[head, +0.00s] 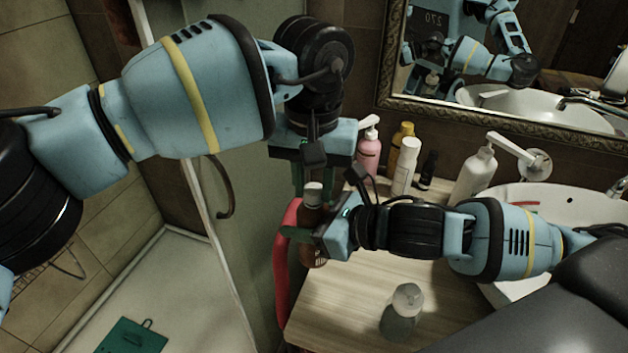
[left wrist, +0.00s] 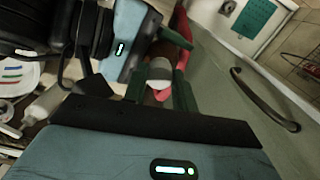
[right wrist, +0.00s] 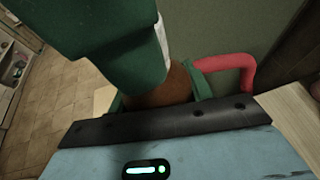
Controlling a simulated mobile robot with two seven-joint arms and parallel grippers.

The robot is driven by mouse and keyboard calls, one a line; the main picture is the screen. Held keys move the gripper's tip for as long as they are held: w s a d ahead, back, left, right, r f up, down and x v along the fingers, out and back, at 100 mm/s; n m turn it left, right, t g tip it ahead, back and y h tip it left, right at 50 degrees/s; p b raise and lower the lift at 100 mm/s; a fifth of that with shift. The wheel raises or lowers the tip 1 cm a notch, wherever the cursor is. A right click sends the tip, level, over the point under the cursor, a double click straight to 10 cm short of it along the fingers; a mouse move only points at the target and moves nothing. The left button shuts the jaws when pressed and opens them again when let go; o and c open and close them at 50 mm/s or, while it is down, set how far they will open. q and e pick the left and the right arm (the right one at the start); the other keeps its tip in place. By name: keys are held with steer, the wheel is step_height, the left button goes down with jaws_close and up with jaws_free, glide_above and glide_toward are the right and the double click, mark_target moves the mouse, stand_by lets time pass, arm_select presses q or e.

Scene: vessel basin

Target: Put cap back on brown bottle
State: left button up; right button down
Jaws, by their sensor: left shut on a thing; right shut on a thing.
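The brown bottle (head: 311,217) is held upright above the counter's left edge by my right gripper (head: 303,238), which is shut around its body. The white cap (head: 313,191) is at the bottle's top, between the fingers of my left gripper (head: 313,178), which points down from above and is shut on it. The left wrist view shows the cap (left wrist: 160,70) between the green fingers, with the bottle behind it. In the right wrist view, the left gripper's green fingers hide much of the cap (right wrist: 161,38) above the bottle (right wrist: 168,84). I cannot tell whether the cap is seated.
A pink pump bottle (head: 368,155), a yellow bottle (head: 398,143), a white bottle (head: 405,167) and a white pump bottle (head: 474,176) stand at the back. A clear bottle (head: 402,313) stands in front on the wooden counter (head: 340,300). A red rail (head: 283,270) runs along its left edge.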

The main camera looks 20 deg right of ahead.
arm_select(q)
steer(key=m, duration=0.5)
steer(key=shift+m, duration=0.4)
steer(key=o, duration=1)
steer(key=shift+r, duration=0.1)
steer(key=shift+r, duration=2.15)
steer(key=shift+c, duration=0.2)
